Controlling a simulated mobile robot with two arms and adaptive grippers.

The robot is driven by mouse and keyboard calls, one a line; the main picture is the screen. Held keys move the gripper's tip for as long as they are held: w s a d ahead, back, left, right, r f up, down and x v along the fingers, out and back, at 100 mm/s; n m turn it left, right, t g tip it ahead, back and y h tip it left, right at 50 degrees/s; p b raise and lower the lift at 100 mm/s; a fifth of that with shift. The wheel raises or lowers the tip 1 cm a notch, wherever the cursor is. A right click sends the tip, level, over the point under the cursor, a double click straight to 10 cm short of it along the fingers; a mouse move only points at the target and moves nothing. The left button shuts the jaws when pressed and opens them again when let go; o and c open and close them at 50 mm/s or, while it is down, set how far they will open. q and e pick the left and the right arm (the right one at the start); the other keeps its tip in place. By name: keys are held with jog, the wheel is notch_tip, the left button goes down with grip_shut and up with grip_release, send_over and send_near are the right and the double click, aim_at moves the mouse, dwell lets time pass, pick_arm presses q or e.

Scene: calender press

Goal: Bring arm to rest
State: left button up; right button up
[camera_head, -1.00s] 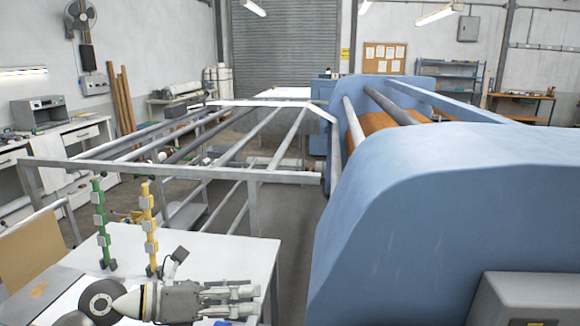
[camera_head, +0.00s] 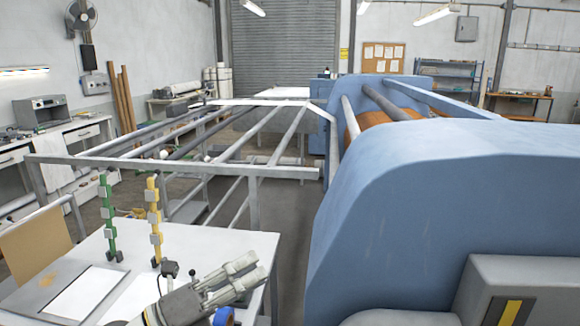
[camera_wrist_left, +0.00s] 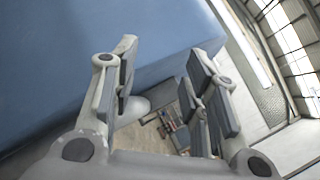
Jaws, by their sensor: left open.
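My left gripper (camera_head: 248,272) is low in the head view, over the right part of the white table (camera_head: 200,246). Its fingers point up and to the right, toward the blue press. In the left wrist view its open fingers (camera_wrist_left: 160,95) stand apart with nothing between them. Beyond them that view shows the blue press side (camera_wrist_left: 110,50). A blue round thing (camera_head: 223,317) shows just below the gripper at the bottom edge. My right gripper is not in view.
A green stand (camera_head: 108,215) and a yellow stand (camera_head: 154,215) stand upright on the table, left of my gripper. A clipboard with paper (camera_head: 75,290) lies at the left. The blue calender press (camera_head: 440,190) fills the right. A metal rack frame (camera_head: 170,168) is behind the table.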

pick_arm(q)
jog(key=w+a+f+n+t+y, duration=0.1)
jog(key=a+f+n+t+y, duration=0.2)
jog(key=a+n+t+y, duration=0.65)
jog(key=a+f+n+y, duration=0.35)
jog(key=n+y, duration=0.25)
jog(key=n, duration=0.9)
jog(key=s+a+f+n+g+y, duration=0.2)
jog(key=s+f+n+g, duration=0.1)
jog(key=f, duration=0.4)
jog(key=s+a+f+n+g+y, duration=0.2)
jog(key=f+n+g, duration=0.15)
jog(key=f, duration=0.25)
jog(key=s+d+f+n+g+h, duration=0.1)
jog(key=s+d+f+n+g, duration=0.1)
jog(key=s+f+g, duration=0.65)
jog(key=s+d+f+n+g+h, duration=0.15)
jog(key=s+f, duration=0.35)
jog(key=s, duration=0.8)
notch_tip(320, 180, down, 28)
jog(key=s+g, duration=0.1)
jog(key=s, duration=0.1)
jog(key=s+a+f+g, duration=0.1)
jog(key=s+a+f, duration=0.1)
jog(key=s+f, duration=1.2)
jog(key=shift+s+a+f+g+y, duration=0.3)
jog(key=shift+s, duration=0.8)
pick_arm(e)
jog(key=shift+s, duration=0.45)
